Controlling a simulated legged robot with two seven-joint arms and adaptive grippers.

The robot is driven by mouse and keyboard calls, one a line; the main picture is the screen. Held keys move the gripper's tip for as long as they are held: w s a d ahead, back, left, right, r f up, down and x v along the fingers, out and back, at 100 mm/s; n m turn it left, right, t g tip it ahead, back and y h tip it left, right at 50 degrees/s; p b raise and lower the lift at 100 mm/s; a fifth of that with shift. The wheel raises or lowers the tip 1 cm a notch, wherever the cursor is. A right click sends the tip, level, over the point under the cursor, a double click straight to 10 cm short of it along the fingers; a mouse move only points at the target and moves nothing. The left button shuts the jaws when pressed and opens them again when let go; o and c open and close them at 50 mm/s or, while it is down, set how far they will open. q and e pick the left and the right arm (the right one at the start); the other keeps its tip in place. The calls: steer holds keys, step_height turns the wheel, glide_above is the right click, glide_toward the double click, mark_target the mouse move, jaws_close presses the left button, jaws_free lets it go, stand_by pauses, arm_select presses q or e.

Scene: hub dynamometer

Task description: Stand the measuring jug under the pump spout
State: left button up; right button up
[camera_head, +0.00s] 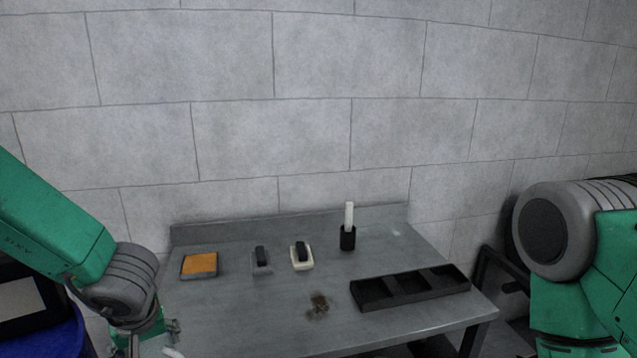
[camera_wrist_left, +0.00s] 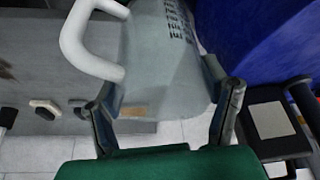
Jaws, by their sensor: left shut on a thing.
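The measuring jug (camera_wrist_left: 165,60) is a grey, see-through vessel with printed marks and a white loop handle (camera_wrist_left: 75,45). In the left wrist view it sits between the two fingers of my left gripper (camera_wrist_left: 165,98), which is shut on it. In the head view my left gripper (camera_head: 147,343) is low at the left, by the table's front left corner. A small white piece beside it, perhaps the handle, shows at the bottom edge; the rest of the jug is out of frame. No pump spout is visible. My right gripper is out of view.
The grey metal table (camera_head: 240,315) holds an orange pad (camera_head: 200,264), two dark-handled blocks, a black cup (camera_head: 348,238) with a white stick, a brown stain (camera_head: 318,306) and a black divided tray (camera_head: 410,287). A blue bin (camera_head: 65,335) stands left. The table's front left is clear.

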arm_select(q)
steer(key=s+d+f+m+t+h+b, duration=0.1)
steer(key=s+d+f+m+h+b, duration=0.1)
steer(key=s+d+f+m+b, duration=0.3)
steer(key=s+d+f+m, duration=0.2)
steer(key=s+f, duration=0.1)
steer(key=s, duration=0.1)
steer(key=shift+s+f+h, duration=0.3)
steer(key=shift+s, duration=0.1)
steer(key=shift+a, duration=0.1)
steer(key=shift+d, duration=0.2)
